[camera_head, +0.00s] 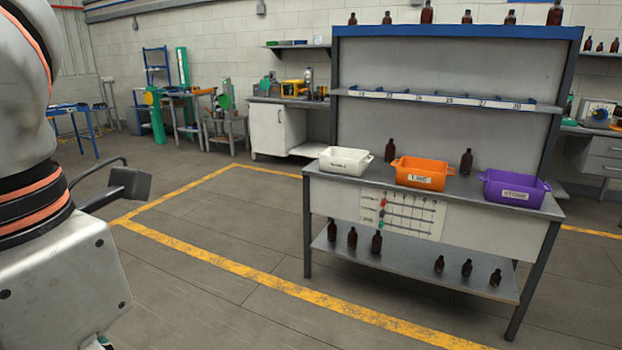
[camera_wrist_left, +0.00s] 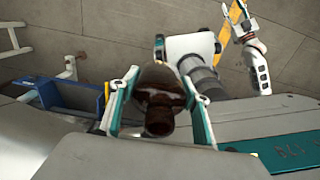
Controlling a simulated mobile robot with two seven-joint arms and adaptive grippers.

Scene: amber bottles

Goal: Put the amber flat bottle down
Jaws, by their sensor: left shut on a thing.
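In the left wrist view, the amber flat bottle (camera_wrist_left: 159,84) is dark brown and shiny, with its neck towards the lower edge of the picture. My left gripper (camera_wrist_left: 158,102) is shut on it, one teal-lined finger on each side. Its far end is hidden. In the head view my left arm fills the left edge, and neither its gripper nor the held bottle can be made out. A white and teal arm end at the top right of the wrist view seems to be my right gripper (camera_wrist_left: 238,22); its fingers are too small to read.
The workbench (camera_head: 457,196) carries a white bin (camera_head: 345,161), an orange bin (camera_head: 423,174) and a purple bin (camera_head: 515,189). Brown bottles (camera_head: 390,151) (camera_head: 466,162) stand behind the bins. Several more stand on the lower shelf (camera_head: 415,272) and along the top. Floor left of the bench is clear.

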